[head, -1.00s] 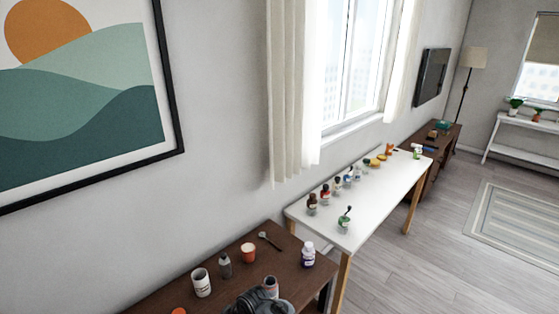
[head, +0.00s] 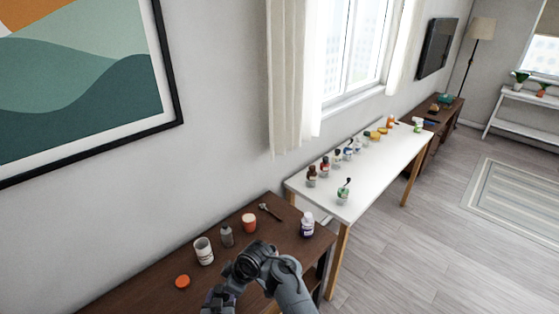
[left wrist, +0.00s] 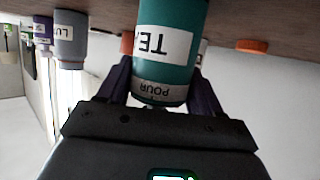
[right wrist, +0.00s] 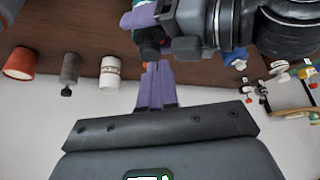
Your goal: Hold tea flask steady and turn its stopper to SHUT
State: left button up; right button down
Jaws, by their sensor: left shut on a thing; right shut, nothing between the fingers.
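The teal tea flask (left wrist: 172,50) fills the middle of the left wrist view, which looks upside down. It has a white label starting "TE" and a grey band (left wrist: 158,90) marked "POUR". My left gripper (left wrist: 160,82) is shut on the flask, one dark finger on each side. In the right wrist view my right gripper (right wrist: 156,68) is shut and empty, its purple fingertips close to a black part (right wrist: 148,42) beside a teal and white piece, probably the flask's top. I cannot tell whether they touch. In the head view my arms hide the flask.
The brown table holds a white jar (head: 203,251), grey bottle (head: 226,236), orange cup (head: 249,223), spoon (head: 269,211), purple-white bottle (head: 307,224) and orange lid (head: 182,282). A white table (head: 370,171) with several small bottles stands beyond.

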jog(key=shift+r, duration=0.35)
notch_tip(320, 180, down, 6)
jog(key=shift+w+a, duration=0.2)
jog(key=shift+a, duration=0.1)
dwell(0.8)
jog(key=shift+s+d, duration=0.25)
jog(key=shift+d, duration=0.05)
jog(key=shift+r, duration=3)
pick_arm(q)
jog(key=o, duration=1.2)
